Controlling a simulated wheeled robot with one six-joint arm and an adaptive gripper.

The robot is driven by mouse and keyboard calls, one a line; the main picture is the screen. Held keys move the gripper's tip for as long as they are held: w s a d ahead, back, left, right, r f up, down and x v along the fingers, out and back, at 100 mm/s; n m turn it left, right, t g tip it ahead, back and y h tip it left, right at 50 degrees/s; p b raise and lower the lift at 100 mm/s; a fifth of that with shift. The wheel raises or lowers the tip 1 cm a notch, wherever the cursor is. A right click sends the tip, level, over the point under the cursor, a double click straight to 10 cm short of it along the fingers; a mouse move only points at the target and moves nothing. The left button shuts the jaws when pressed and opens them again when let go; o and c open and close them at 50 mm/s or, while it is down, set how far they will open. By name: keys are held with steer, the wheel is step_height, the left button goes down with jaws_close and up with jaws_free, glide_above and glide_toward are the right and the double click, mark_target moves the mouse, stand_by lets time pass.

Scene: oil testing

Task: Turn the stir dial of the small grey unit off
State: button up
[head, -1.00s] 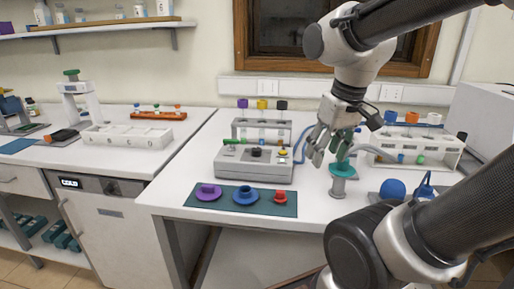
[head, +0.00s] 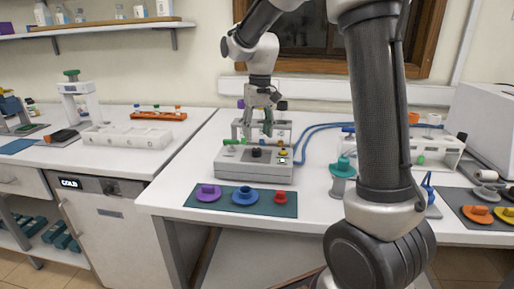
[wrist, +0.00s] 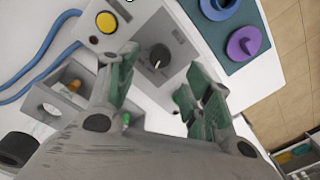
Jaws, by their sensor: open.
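The small grey unit (head: 253,168) stands on the right-hand bench behind a teal mat. Its black dial (head: 256,153) sits in the middle of its top; in the wrist view the dial (wrist: 159,57) shows a pale pointer mark on a darker grey patch. A yellow button (head: 283,153) is to the dial's right and shows in the wrist view (wrist: 106,21). My gripper (head: 257,131) hangs fingers-down above the unit. In the wrist view its green-padded fingers (wrist: 160,78) are apart and empty, with the dial visible between them. They look clear of it.
A tube rack (head: 238,129) stands close behind the unit, with a blue hose (head: 318,127) to its right. The teal mat (head: 222,207) in front carries purple, blue and red pieces. A teal-topped stand (head: 343,186) is to the right, beside my arm.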

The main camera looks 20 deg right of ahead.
mark_target(257, 149)
step_height(257, 149, down, 6)
steer(key=shift+a+f, duration=0.1)
steer(key=shift+a, duration=0.05)
steer(key=c, duration=1.1)
